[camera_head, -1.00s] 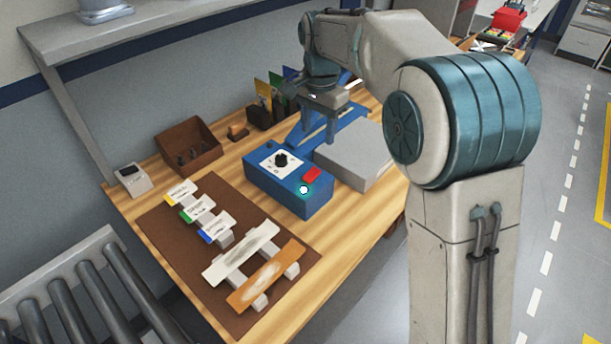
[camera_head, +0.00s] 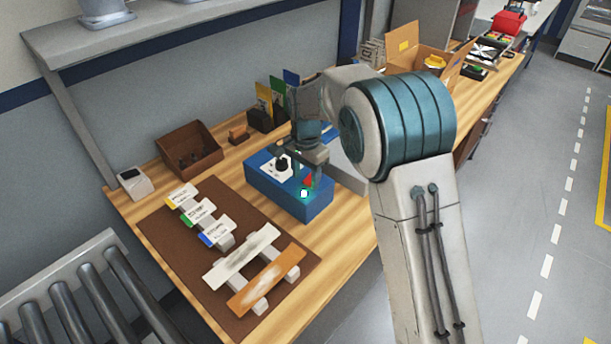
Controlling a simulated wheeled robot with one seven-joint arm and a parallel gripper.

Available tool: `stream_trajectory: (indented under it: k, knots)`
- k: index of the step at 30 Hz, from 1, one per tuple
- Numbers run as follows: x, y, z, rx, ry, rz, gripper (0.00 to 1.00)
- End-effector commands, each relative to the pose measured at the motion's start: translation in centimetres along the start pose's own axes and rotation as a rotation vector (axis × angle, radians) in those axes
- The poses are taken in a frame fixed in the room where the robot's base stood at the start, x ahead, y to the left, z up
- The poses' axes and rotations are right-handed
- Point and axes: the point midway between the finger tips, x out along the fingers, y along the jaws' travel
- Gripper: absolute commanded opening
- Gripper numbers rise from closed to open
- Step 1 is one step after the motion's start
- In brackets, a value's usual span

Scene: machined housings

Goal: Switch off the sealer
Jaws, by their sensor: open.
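The sealer (camera_head: 265,187) is a blue box on the wooden bench, with a black dial (camera_head: 282,164) on a white plate. My arm hides the sealer's back part.
A brown mat (camera_head: 180,238) with labelled tags, a white strip (camera_head: 240,256) and an orange strip (camera_head: 266,280) lies in front of the sealer. A brown bin (camera_head: 190,147) and a small white device (camera_head: 134,182) stand at left. A cardboard box (camera_head: 428,62) is farther back.

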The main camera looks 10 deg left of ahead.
Motion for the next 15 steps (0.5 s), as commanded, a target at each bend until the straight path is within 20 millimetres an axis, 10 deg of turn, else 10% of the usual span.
stream_trajectory:
  k: [13,15]
  knots:
    - [1.20,0.03,-0.01,0.000,0.000,-0.001,0.49]
    - [1.19,0.03,-0.01,0.000,0.000,-0.001,0.30]
